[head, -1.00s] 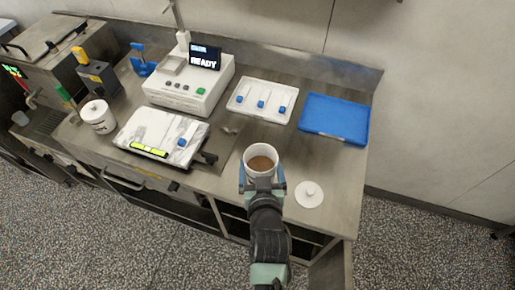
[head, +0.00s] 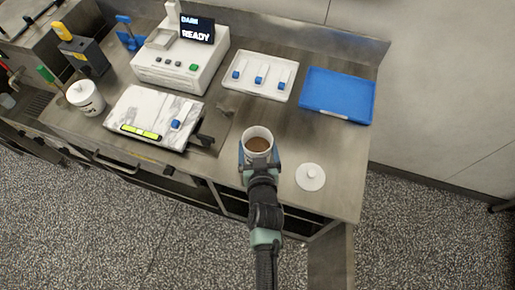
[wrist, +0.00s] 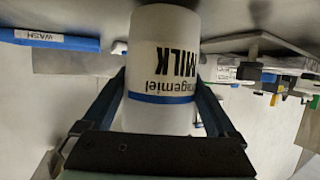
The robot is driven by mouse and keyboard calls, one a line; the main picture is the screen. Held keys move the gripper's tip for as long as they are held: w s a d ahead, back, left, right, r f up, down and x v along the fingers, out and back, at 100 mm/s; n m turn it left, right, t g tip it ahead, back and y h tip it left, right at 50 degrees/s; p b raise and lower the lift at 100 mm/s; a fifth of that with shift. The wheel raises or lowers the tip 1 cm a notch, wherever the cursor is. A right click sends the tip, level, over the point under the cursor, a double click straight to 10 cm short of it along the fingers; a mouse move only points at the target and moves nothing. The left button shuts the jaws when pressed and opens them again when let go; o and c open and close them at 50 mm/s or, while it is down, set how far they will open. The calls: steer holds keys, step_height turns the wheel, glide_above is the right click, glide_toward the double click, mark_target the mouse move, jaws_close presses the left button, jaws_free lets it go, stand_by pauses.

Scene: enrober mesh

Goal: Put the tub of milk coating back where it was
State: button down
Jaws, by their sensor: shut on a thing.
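The tub of milk coating (head: 258,133) is white, upright and without its lid, with brown coating inside. My gripper (head: 257,165) is shut on its side, over the front part of the counter. In the wrist view the tub (wrist: 160,112) stands between my two fingers (wrist: 163,105), its MILK label and blue band upside down. Its base looks close to the counter; I cannot tell whether it touches. A round white lid with a knob (head: 310,177) lies on the counter to the right of the tub.
A marble slab (head: 140,103) and a white machine (head: 170,72) reading READY are to the left. A lidded white tub (head: 86,97) stands further left. Behind are a white tray (head: 284,90) with blue-handled tools and a blue tray (head: 337,95). Counter right of the lid is clear.

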steer(key=shift+w+f, duration=0.1)
steer(key=shift+f, duration=0.1)
steer(key=shift+f, duration=0.15)
jaws_free()
